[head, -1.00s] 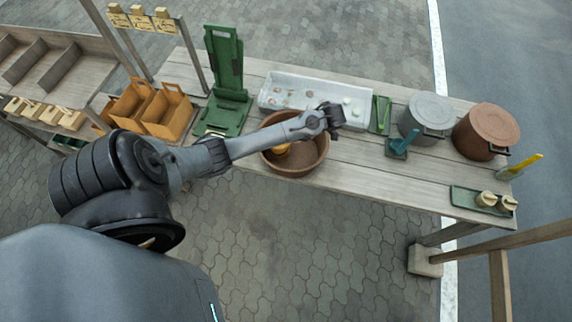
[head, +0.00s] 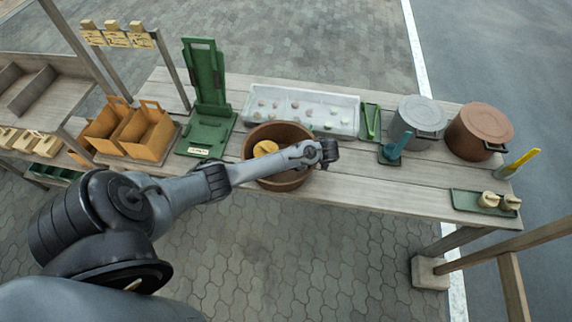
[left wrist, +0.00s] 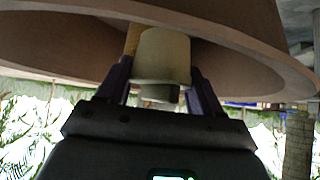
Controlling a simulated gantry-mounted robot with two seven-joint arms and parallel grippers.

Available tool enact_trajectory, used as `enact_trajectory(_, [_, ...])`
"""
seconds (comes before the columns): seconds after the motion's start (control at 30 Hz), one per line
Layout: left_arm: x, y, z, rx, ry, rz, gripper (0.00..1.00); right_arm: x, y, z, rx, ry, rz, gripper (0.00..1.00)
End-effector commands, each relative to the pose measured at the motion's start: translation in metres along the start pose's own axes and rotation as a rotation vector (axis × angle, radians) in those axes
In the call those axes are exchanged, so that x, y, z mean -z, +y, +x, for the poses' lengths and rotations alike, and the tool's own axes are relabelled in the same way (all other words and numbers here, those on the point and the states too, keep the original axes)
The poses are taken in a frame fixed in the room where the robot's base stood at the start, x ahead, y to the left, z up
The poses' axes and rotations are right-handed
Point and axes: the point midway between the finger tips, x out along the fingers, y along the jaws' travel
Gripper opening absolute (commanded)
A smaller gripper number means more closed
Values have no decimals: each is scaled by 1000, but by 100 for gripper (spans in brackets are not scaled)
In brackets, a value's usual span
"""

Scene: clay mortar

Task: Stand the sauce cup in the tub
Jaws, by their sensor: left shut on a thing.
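The tub (head: 254,166) is a wide, round brown vessel on the table, and its rim spans the top of the left wrist view (left wrist: 60,40). My left gripper (head: 328,152) is at the tub's right rim in the head view. In the left wrist view its purple fingers (left wrist: 163,85) are shut on a cream cup (left wrist: 163,55), taken as the sauce cup, beside the tub's wall. The cup is hidden in the head view, so I cannot tell its height over the tub floor. My right gripper is not in view.
A yellow round thing (head: 265,147) is inside the tub. A green stand (head: 207,90) and orange boxes (head: 147,132) are to its left, a pale tray (head: 300,90) is behind. Lidded pots (head: 418,118) and a green tray (head: 466,201) with two cream pieces are right.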

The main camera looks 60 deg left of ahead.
Motion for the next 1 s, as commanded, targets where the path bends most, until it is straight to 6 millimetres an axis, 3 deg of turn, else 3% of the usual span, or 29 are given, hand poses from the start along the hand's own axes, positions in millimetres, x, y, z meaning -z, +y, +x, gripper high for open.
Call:
enact_trajectory(0.23, [-22,0,20,1,-1,1,30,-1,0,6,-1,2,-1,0])
enact_trajectory(1.0, [-33,0,31,0,0,1,30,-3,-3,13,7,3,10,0])
